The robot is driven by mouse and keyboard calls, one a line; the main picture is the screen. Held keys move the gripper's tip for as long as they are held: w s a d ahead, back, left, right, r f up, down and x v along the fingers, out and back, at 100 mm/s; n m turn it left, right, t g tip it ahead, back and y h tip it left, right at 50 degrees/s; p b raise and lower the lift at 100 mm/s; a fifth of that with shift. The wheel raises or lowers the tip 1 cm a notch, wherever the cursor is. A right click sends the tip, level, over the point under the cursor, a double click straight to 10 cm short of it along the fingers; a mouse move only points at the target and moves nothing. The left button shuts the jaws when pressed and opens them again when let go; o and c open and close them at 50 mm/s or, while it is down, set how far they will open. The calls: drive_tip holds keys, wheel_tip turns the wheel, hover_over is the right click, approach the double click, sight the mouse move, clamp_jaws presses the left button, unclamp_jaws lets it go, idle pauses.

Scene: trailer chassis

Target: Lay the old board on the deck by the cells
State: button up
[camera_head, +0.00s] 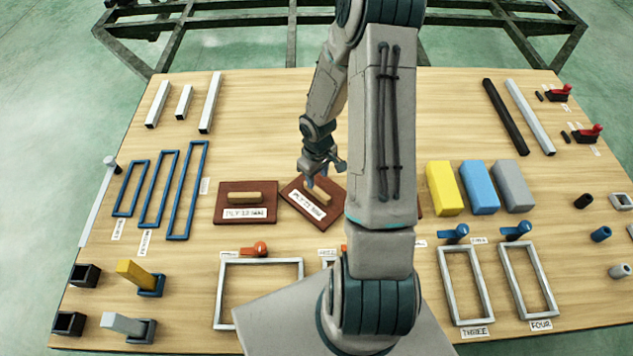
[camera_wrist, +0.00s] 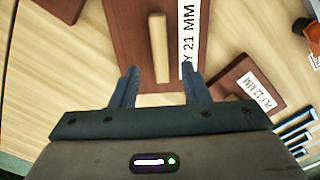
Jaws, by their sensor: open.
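A dark brown board labelled PLY 21 MM (camera_head: 327,190) lies turned at an angle on the wooden deck (camera_head: 270,120), with a pale bar handle on top; the wrist view shows this board (camera_wrist: 127,35) too. My gripper (camera_head: 320,178) is open above it. In the wrist view, the handle (camera_wrist: 158,48) lies just ahead of and between my gripper's fingers (camera_wrist: 162,88), not clasped. A second brown board labelled PLY 12 MM (camera_head: 228,203) lies to the left. Another brown piece (camera_head: 419,206) is mostly hidden behind my arm. Yellow (camera_head: 445,188), blue (camera_head: 480,187) and grey (camera_head: 513,186) blocks stand to the right.
Blue frames (camera_head: 153,190) lie at left, and metal frames (camera_head: 465,284) along the front with orange and blue-handled clamps. Square tubes lie at back left, long bars (camera_head: 505,115) at back right. Bare deck shows behind the boards. My arm hides the middle.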

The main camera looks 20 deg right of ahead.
wheel_tip(320, 180, up, 5)
drive_tip(key=p, duration=0.1)
wheel_tip(320, 180, up, 16)
drive_tip(key=m+h, duration=0.2)
hover_over(317, 190)
drive_tip(key=s+a, duration=0.2)
drive_tip(key=s, duration=0.3)
drive_tip(key=s+a+r+m+t+y, duration=0.1)
drive_tip(key=s+a+r+m+y, duration=0.1)
drive_tip(key=s+a+r, duration=0.5)
drive_tip(key=s+r, duration=0.2)
drive_tip(key=s, duration=0.1)
drive_tip(key=shift+s+r+m+t, duration=0.25)
drive_tip(key=shift+m+t, duration=0.05)
drive_tip(key=shift+t, duration=0.1)
